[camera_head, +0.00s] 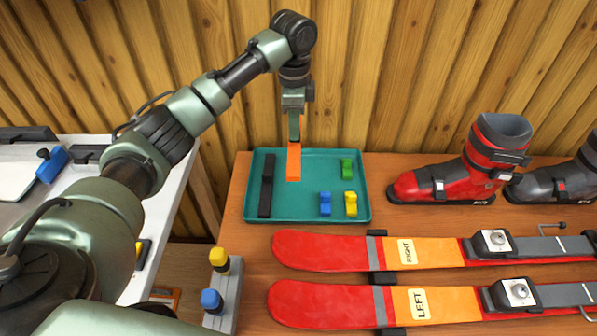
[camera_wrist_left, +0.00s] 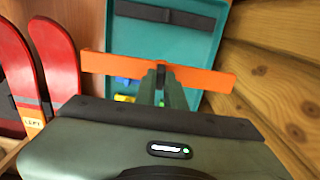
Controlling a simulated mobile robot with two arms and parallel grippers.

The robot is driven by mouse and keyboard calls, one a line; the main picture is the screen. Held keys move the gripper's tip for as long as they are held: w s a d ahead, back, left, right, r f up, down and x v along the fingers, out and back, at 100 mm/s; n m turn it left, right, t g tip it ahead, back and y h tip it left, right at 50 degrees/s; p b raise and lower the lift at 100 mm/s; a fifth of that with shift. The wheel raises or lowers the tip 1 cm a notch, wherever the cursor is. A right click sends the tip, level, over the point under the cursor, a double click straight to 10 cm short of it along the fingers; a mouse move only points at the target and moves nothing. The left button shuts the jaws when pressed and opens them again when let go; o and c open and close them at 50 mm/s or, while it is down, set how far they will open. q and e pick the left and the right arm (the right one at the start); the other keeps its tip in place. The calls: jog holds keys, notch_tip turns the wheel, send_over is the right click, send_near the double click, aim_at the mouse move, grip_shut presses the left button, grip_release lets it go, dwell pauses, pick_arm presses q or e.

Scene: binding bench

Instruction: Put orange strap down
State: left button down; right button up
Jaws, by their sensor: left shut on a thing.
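The orange strap (camera_head: 294,164) is a flat bar held in my left gripper (camera_head: 294,138), over the teal tray (camera_head: 308,214) on the bench. In the left wrist view the strap (camera_wrist_left: 205,76) lies crosswise in the jaws of the left gripper (camera_wrist_left: 161,72), sticking out on both sides. The left gripper is shut on it. Whether the strap touches the tray cannot be told. A black strap (camera_head: 266,186) lies along the tray's left side. My right gripper is not in view.
The tray also holds a green clip (camera_head: 347,168), a blue clip (camera_head: 325,204) and a yellow clip (camera_head: 351,204). A red boot (camera_head: 440,182) and a dark boot stand to the right. Two skis (camera_head: 320,250) lie in front. The wooden wall (camera_head: 400,80) rises close behind.

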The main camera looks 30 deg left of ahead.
pick_arm(q)
notch_tip(320, 180, down, 15)
jog(key=shift+f, duration=0.35)
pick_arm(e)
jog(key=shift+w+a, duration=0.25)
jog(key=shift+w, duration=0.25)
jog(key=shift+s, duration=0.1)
pick_arm(q)
jog(key=c, duration=1.7)
grip_release()
jog(key=shift+f, duration=0.1)
jog(key=shift+c, duration=0.2)
jog(key=shift+o, duration=1.2)
